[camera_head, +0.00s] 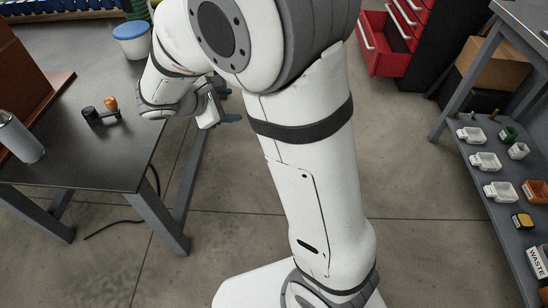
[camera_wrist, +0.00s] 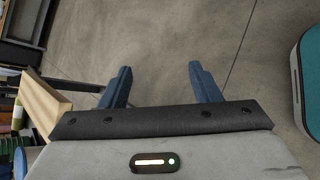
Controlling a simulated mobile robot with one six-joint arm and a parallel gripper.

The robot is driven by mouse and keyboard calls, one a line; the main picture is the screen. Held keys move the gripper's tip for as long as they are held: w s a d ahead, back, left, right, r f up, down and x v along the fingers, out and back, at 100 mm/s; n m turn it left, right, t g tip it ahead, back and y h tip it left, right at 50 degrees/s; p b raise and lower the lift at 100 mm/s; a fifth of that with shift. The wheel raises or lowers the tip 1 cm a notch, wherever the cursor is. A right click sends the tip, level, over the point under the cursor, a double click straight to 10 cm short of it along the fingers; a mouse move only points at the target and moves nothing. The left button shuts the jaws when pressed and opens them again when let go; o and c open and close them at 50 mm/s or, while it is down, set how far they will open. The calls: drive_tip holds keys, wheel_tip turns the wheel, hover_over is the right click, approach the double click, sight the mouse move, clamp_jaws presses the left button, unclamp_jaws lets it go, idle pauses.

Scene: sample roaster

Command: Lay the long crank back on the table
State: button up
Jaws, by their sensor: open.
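My gripper (camera_wrist: 160,70) is open in the wrist view, with two blue fingers spread apart and only bare floor between them. In the head view my gripper (camera_head: 228,106) hangs past the right edge of the dark table (camera_head: 85,165), partly hidden by my own arm. A small dark piece with a black knob and an orange-brown knob (camera_head: 104,113) lies on the table near that edge, to the left of my gripper. It may be a crank; I cannot tell whether it is the long one. My gripper is apart from it.
A metal cylinder (camera_head: 18,138) and a brown machine part (camera_head: 42,88) stand at the table's left. A white tub with a blue lid (camera_head: 131,40) is at the back. A red drawer cabinet (camera_head: 385,45) has a drawer open. A shelf (camera_head: 472,160) with small containers stands right.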

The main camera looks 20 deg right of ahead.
drive_tip(key=s+d+m+g+y, duration=0.2)
drive_tip(key=s+d+m+y, duration=0.1)
drive_tip(key=s+m, duration=0.5)
drive_tip(key=s+d+m+g+y, duration=0.2)
drive_tip(key=s+m+y, duration=0.4)
drive_tip(key=s, duration=0.6)
drive_tip(key=shift+s+d+m, duration=0.4)
drive_tip(key=shift+d+m, duration=0.15)
drive_tip(key=shift+m, duration=0.75)
